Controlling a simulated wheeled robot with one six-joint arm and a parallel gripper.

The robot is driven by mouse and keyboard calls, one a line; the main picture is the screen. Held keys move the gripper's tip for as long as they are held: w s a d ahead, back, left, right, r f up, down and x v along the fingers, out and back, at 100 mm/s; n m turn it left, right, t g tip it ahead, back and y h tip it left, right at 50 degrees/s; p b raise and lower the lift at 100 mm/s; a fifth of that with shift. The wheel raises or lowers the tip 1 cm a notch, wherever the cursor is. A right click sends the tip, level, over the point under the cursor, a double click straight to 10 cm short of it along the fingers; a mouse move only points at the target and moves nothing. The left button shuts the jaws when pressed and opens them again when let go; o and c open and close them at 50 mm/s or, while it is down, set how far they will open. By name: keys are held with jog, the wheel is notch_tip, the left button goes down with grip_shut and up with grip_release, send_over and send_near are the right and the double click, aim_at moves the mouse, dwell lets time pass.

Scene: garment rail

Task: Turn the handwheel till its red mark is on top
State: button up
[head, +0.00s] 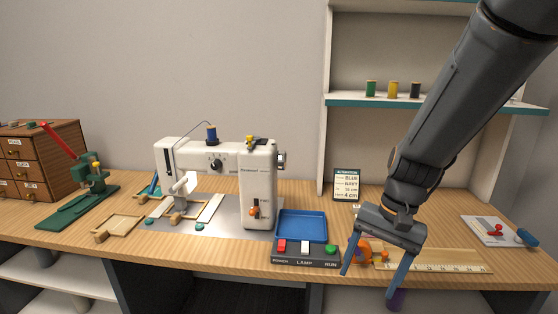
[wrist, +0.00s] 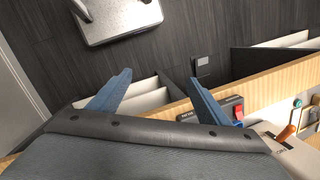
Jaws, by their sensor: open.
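The white sewing machine (head: 258,185) stands at the middle of the bench. Its small handwheel (head: 281,159) sits on the right end of the machine, seen nearly edge-on. I cannot make out a red mark on it. My gripper (head: 370,282) is at the bench's front edge, to the right of and lower than the handwheel, well apart from it. Its two blue fingers are spread and empty. In the wrist view the open fingers (wrist: 160,82) point over the floor and front of the bench, and the handwheel cannot be made out.
An orange object (head: 365,250) lies behind my fingers, beside a ruler (head: 440,266). A switch box (head: 305,253) and blue tray (head: 302,226) are in front of the machine's right side. An orange lever (head: 254,211) is on its column. Shelves with spools (head: 393,89) stand behind.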

jog(key=w+a+r+m+y, duration=0.1)
jog(key=w+a+m+y, duration=0.25)
jog(key=w, duration=0.35)
jog(key=w+a+m+y, duration=0.2)
jog(key=w+a+m, duration=0.15)
jog(key=w, duration=0.45)
jog(key=m+t+y+b, duration=0.2)
jog(key=m+y, duration=0.4)
jog(key=y, duration=0.4)
send_near(282, 160)
jog(key=w+a, duration=0.1)
jog(key=w, duration=0.2)
jog(key=a+p, duration=0.1)
jog(key=a, duration=0.6)
jog(key=shift+w+f+p, duration=0.3)
jog(key=shift+f, duration=0.05)
jog(key=shift+a, duration=0.1)
jog(key=c, duration=1)
